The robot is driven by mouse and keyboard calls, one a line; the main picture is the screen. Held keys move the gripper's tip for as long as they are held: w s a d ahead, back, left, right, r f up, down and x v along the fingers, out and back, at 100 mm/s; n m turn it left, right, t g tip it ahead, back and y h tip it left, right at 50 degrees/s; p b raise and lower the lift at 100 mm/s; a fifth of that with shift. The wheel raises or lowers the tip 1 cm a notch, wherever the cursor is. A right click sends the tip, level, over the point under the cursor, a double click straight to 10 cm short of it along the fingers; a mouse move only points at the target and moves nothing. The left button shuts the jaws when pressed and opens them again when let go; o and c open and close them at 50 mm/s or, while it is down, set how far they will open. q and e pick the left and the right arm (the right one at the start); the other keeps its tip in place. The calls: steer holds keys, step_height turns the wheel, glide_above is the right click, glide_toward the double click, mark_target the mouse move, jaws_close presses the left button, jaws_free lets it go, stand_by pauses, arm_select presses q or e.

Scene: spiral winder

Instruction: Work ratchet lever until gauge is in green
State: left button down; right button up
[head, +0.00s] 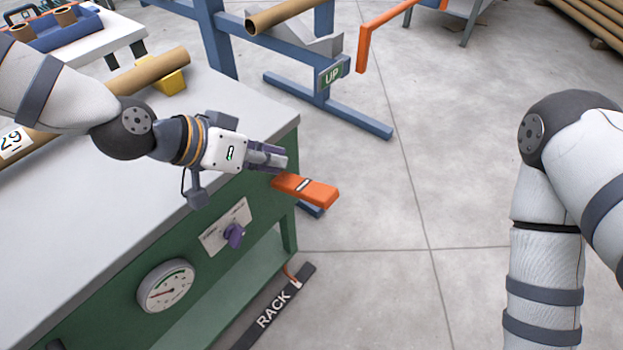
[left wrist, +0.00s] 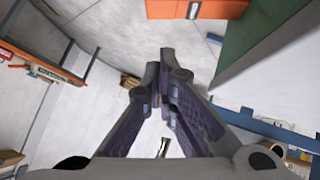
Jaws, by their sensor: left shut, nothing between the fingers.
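The orange lever (head: 306,190) sticks out from the right end of the green cabinet, just below the tabletop. It also shows at the top edge of the left wrist view (left wrist: 196,9). My left gripper (head: 282,160) is shut and empty, a little above the lever's inner end in the head view; I cannot tell if they touch. In the left wrist view the fingertips (left wrist: 164,80) are together and apart from the lever. The round gauge (head: 165,286) is on the cabinet front; its red needle seems to point left, with green along the upper arc. My right gripper is out of view.
A purple knob (head: 234,236) on a plate sits right of the gauge. A black RACK strip (head: 272,312) lies on the floor. A blue stand with an UP sign (head: 331,76) is behind. Floor right of the lever is clear.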

arm_select(q)
steer(key=shift+a+r, duration=0.25)
steer(key=shift+r, duration=0.15)
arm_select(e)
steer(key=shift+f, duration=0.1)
arm_select(q)
steer(key=b, duration=0.2)
glide_above(314, 193)
steer(key=a, duration=0.1)
steer(key=f, duration=0.7)
steer(key=shift+w+a, duration=0.15)
steer(key=shift+w, duration=0.05)
steer(key=shift+s+d+f, duration=0.1)
steer(key=shift+d+f, duration=0.15)
steer(key=shift+f, duration=0.3)
steer(key=shift+d+f, duration=0.25)
steer(key=shift+f, duration=0.3)
steer(key=shift+s+d+f, duration=0.15)
steer(key=shift+d+f, duration=0.05)
steer(key=shift+f, duration=0.4)
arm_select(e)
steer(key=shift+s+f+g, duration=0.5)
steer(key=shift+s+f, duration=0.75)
